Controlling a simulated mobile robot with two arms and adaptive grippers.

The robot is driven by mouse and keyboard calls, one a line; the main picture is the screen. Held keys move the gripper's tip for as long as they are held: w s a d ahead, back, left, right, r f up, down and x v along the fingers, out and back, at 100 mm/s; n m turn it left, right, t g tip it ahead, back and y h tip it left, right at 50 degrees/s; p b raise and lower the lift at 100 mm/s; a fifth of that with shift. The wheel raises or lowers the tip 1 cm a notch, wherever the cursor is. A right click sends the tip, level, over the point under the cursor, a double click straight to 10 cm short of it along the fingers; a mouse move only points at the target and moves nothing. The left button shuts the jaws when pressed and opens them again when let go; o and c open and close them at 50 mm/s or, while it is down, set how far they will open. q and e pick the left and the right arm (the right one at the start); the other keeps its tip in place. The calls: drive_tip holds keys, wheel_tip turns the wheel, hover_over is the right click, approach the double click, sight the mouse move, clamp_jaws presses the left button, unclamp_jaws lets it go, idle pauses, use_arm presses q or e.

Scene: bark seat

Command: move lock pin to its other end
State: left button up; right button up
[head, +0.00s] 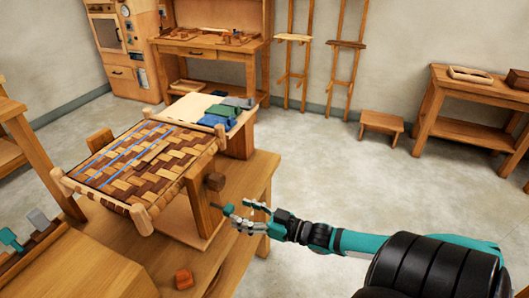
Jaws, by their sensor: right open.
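A woven bark seat (145,160) in a light wood frame sits tilted on a stand on the wooden bench. A dark brown knob (215,181) sticks out at the stand's right side; it may be the lock pin, but I cannot tell for sure. My right gripper (237,212) is open and empty, reaching in from the right, just below and right of the knob and apart from it. The pin's shaft and far end cannot be made out. My left gripper is out of view.
A red-brown block (183,279) lies on the bench (258,172) near its front. Blue, green and grey pieces lie on a board (186,106) behind the seat. Tools (12,240) stand at far left. Open floor (335,165) lies to the right.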

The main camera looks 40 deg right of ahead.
drive_tip(key=v, duration=0.7)
drive_tip(key=shift+s, duration=0.15)
drive_tip(key=shift+d, duration=0.1)
drive_tip(key=s+d+f+m+g+h, duration=0.1)
drive_tip(key=s+d+f+h, duration=0.15)
drive_tip(key=f, duration=0.65)
drive_tip(key=s+d+f+m+g+h, duration=0.1)
drive_tip(key=s+d+f+g+h, duration=0.2)
drive_tip(key=f, duration=0.6)
drive_tip(key=s+a+f+m+g+h, duration=0.15)
drive_tip(key=s+f, duration=0.25)
drive_tip(key=f, duration=0.4)
drive_tip(key=s+f+g+h, duration=0.15)
drive_tip(key=s+f, duration=0.25)
drive_tip(key=f, duration=0.4)
drive_tip(key=s+a+f+n+g+y, duration=0.1)
drive_tip(key=s+a+f+g, duration=0.7)
drive_tip(key=s+a+f, duration=0.7)
drive_tip(key=s+a, duration=0.3)
drive_tip(key=shift+s+f+n+g+y, duration=0.3)
drive_tip(key=shift+n+y, duration=0.05)
